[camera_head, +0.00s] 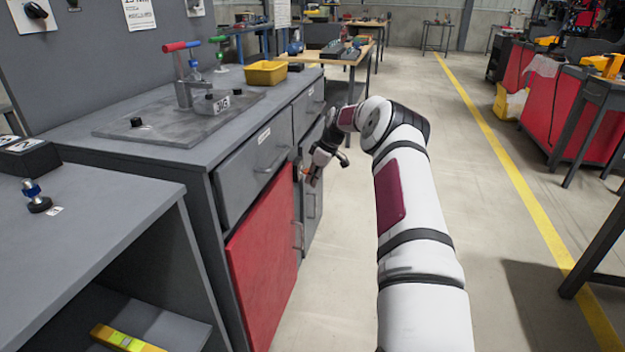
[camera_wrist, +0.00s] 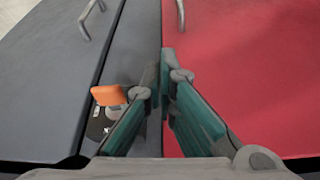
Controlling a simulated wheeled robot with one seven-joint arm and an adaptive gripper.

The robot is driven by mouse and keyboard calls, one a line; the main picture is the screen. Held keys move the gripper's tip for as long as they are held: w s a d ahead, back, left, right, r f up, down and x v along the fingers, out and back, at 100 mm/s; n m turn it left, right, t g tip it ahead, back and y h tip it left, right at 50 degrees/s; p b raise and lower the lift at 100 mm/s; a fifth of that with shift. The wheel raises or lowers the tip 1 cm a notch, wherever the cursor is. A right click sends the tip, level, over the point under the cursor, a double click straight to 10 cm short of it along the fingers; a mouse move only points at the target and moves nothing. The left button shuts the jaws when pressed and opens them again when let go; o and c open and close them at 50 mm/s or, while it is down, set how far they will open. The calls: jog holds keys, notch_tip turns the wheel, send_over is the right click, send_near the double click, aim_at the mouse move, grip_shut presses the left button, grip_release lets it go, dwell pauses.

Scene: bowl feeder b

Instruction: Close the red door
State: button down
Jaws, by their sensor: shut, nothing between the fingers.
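The red door (camera_head: 266,262) is the lower front panel of the grey cabinet, below a grey drawer. It looks nearly in line with the cabinet front; I cannot tell whether it is fully flush. Its handle (camera_head: 298,236) is on its right side. My gripper (camera_head: 311,178) is at the door's upper right corner. In the wrist view the fingertips (camera_wrist: 166,68) are together and empty, over the border between the red door (camera_wrist: 245,70) and the grey post. Contact with the door cannot be told. An orange knob (camera_wrist: 107,95) sits left of the fingers.
A grey drawer (camera_head: 255,168) is above the door, and a grey door with a handle (camera_wrist: 91,18) is left in the wrist view. The worktop holds a plate with clamps and a yellow bin (camera_head: 266,73). Open floor (camera_head: 340,270) lies right of the cabinet.

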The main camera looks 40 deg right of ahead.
jog(key=p+v, duration=0.2)
jog(key=v, duration=0.7)
jog(key=shift+d+r, duration=0.15)
jog(key=shift+d, duration=0.1)
